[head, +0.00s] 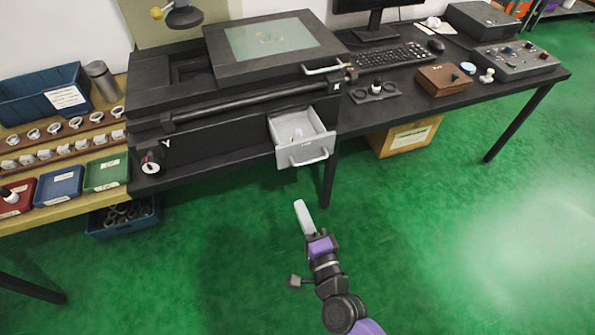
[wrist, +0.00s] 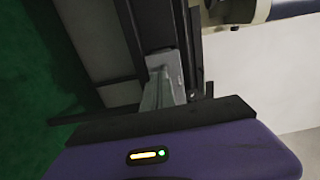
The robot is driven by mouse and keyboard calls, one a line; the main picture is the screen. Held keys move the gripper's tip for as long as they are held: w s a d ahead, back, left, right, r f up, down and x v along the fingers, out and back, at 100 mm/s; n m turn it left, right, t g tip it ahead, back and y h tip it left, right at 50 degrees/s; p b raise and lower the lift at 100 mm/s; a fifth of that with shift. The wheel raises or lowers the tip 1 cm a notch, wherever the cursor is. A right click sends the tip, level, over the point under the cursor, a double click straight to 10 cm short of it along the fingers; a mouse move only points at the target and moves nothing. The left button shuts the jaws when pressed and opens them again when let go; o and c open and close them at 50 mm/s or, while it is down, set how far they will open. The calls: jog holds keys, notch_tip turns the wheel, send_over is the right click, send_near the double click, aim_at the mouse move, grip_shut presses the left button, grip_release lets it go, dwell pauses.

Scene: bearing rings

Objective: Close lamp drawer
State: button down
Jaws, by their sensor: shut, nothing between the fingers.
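The lamp drawer (head: 305,153) is a light grey box with a bar handle on its front. It sticks out of the dark machine body (head: 215,137), pulled open, and a small pale item shows inside. My gripper (head: 300,204) is in front of the drawer and below it in the head view, apart from it, over the green floor. Its pale fingers are together and empty. In the wrist view my gripper's grey fingers (wrist: 161,62) point up the picture toward dark frame parts. I cannot make out the drawer clearly there.
The dark bench (head: 480,85) runs right, with a keyboard (head: 392,57), a wooden box (head: 445,79) and a control box (head: 515,60). A cardboard box (head: 405,137) stands underneath. A bench leg (head: 328,180) is just right of the drawer. The floor in front is clear.

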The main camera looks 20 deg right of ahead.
aim_at(281, 160)
jog(key=w+b, duration=0.1)
jog(key=w, duration=1.3)
jog(key=shift+b, duration=0.35)
jog(key=shift+r, duration=0.1)
